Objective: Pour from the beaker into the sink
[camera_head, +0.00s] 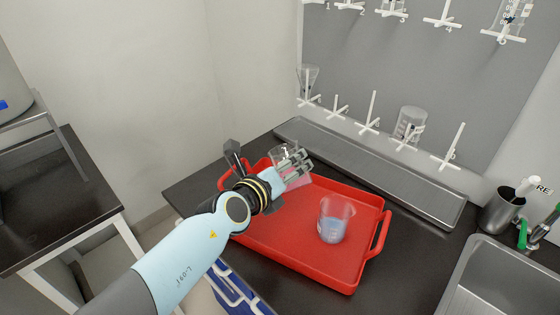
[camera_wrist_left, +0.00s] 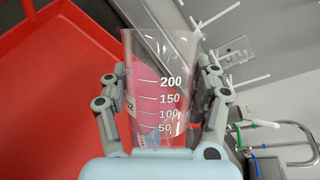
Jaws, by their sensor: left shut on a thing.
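A clear beaker (camera_head: 283,152) with pink contents is between the fingers of my left gripper (camera_head: 298,160), at the far left part of the red tray. In the left wrist view this beaker (camera_wrist_left: 160,85) shows white marks from 50 to 200, with a grey finger closed on each side. My left gripper (camera_wrist_left: 160,110) is shut on it. I cannot tell whether its base touches the tray. The metal sink (camera_head: 505,275) is at the lower right, partly cut off. My right gripper is not in view.
The red tray (camera_head: 275,240) lies on the black counter and holds another beaker (camera_head: 335,220) with bluish contents. A dark cup (camera_head: 501,212) and a green-handled tap (camera_head: 526,232) are by the sink. A drying rack with pegs (camera_head: 372,112) and a metal trough (camera_head: 370,170) are behind.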

